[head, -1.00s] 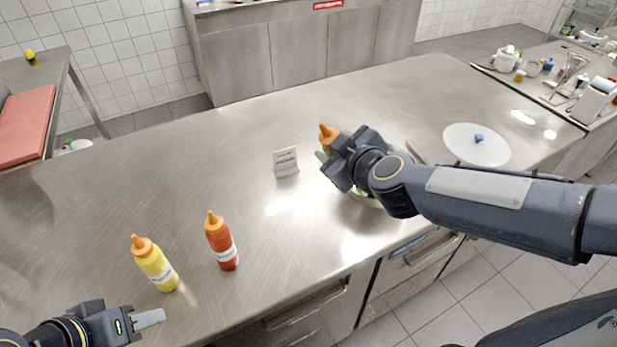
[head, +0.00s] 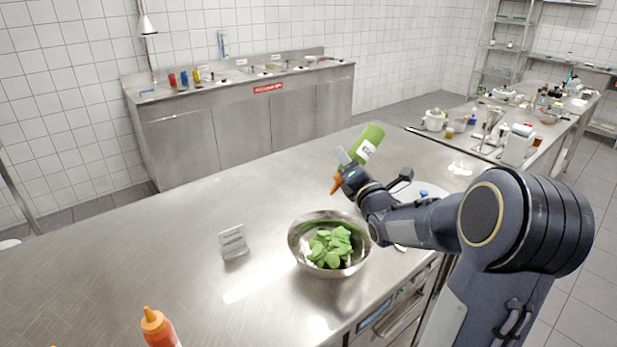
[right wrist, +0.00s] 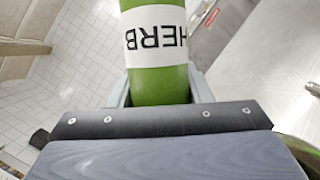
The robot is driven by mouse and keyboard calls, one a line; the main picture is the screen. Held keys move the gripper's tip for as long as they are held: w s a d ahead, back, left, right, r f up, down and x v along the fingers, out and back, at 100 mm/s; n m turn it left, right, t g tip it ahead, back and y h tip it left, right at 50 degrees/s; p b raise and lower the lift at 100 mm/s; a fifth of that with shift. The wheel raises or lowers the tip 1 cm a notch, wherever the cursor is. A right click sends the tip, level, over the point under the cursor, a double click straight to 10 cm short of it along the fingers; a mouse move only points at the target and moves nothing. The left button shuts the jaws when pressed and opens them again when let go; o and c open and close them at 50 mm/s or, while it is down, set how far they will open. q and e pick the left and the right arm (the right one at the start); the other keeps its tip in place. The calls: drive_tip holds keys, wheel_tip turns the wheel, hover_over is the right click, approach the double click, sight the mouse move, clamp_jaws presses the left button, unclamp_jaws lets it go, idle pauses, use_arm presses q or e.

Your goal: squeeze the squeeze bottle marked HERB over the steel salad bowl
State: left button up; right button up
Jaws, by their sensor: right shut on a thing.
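The green HERB squeeze bottle (head: 368,141) is tilted, its orange nozzle pointing down and left, above the far right rim of the bowl. Its HERB label (right wrist: 156,40) shows in the right wrist view, upside down. My right gripper (head: 347,170) is shut on the bottle near its nozzle end; the fingers flank the green body in the right wrist view. The steel salad bowl (head: 300,243) stands on the counter below, with green leaves (head: 330,245) in it. No sauce stream shows. My left gripper is out of the head view.
A white lid (head: 415,192) lies behind my right arm. The counter (head: 120,265) is clear at left.

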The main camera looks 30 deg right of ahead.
drive_tip(key=shift+d+f, duration=0.1)
drive_tip(key=shift+d, duration=0.25)
drive_tip(key=shift+f, duration=0.25)
wheel_tip(320, 180, down, 7)
drive_tip(key=b, duration=0.3)
drive_tip(key=shift+f, duration=0.15)
drive_tip(key=shift+c, duration=0.4)
drive_tip(key=shift+c, duration=0.6)
idle(0.7)
